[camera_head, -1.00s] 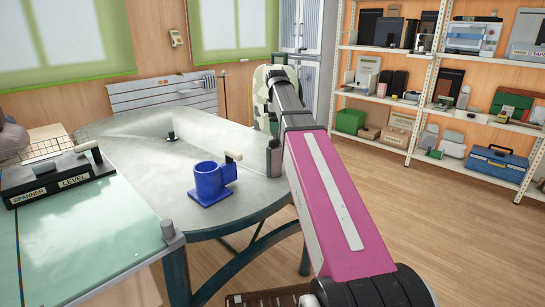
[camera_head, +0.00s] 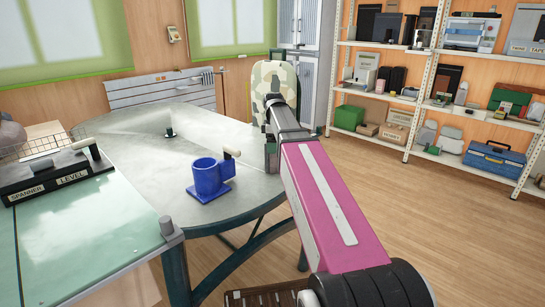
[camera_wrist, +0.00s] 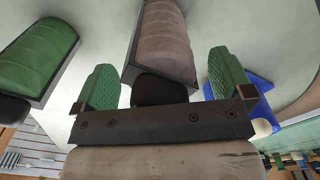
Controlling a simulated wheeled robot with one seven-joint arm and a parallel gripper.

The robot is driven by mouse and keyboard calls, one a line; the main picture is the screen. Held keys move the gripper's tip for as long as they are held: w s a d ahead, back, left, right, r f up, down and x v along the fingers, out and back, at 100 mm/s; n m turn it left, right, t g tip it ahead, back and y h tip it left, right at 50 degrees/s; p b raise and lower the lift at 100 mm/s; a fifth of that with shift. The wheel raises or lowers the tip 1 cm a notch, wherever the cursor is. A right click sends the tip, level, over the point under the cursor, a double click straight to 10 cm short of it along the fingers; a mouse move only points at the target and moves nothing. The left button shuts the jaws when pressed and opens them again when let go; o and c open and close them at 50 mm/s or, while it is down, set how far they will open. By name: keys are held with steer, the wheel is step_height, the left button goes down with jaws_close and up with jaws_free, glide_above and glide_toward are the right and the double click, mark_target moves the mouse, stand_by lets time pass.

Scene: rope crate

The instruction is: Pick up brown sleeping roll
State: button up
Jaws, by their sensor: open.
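The brown sleeping roll (camera_wrist: 165,40) lies in a dark-edged holder at the top middle of the wrist view. My gripper (camera_wrist: 160,62) is open, with one green finger pad on each side of the roll's near end in the picture. Nothing is seen held, and I cannot tell whether the pads touch the roll or its holder. In the head view I cannot make out the roll, and my pink arm covers part of the scene.
A green roll (camera_wrist: 40,50) lies left of the brown one. A blue holder with a handle (camera_head: 208,180) stands on the round grey table (camera_head: 130,150), and shows right of my gripper (camera_wrist: 262,95). A camouflage-patterned rounded thing (camera_head: 265,85) stands behind my arm.

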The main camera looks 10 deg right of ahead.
steer(key=shift+f, duration=0.2)
steer(key=c, duration=1.2)
steer(key=shift+r, duration=0.1)
